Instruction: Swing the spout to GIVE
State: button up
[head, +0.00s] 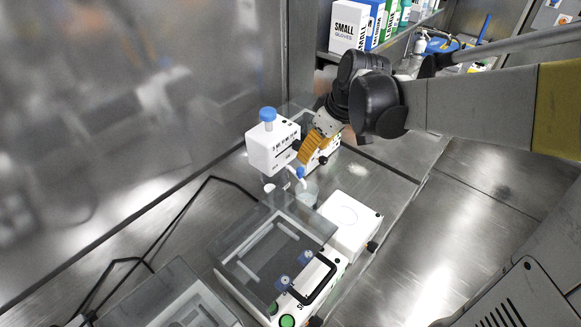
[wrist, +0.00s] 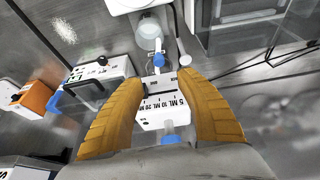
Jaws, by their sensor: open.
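The dispenser (head: 266,152) is a white box with a blue cap on top and a scale on its face, standing left of my gripper in the head view. In the wrist view its body (wrist: 165,108), marked in ML, shows between my orange fingers. The spout (head: 300,173), with a blue part, sticks out below the box; in the wrist view its blue part (wrist: 158,60) lies just beyond the fingertips. My gripper (head: 306,158) is open and empty, close beside the dispenser; whether it touches cannot be told. I cannot read a GIVE mark.
A clear beaker (head: 308,194) stands below the spout. A white flat-topped device (head: 350,222) and a clear-lidded box (head: 240,277) are in front. A white and orange device (wrist: 30,98) and a grey-white device (wrist: 97,75) stand near my gripper.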

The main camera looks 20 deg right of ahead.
aim_at(301, 169)
jog(key=shift+m, duration=0.3)
jog(key=b+x, duration=0.4)
jog(key=x, duration=0.6)
jog(key=shift+w+f, duration=0.15)
jog(key=shift+f, duration=0.25)
grip_shut()
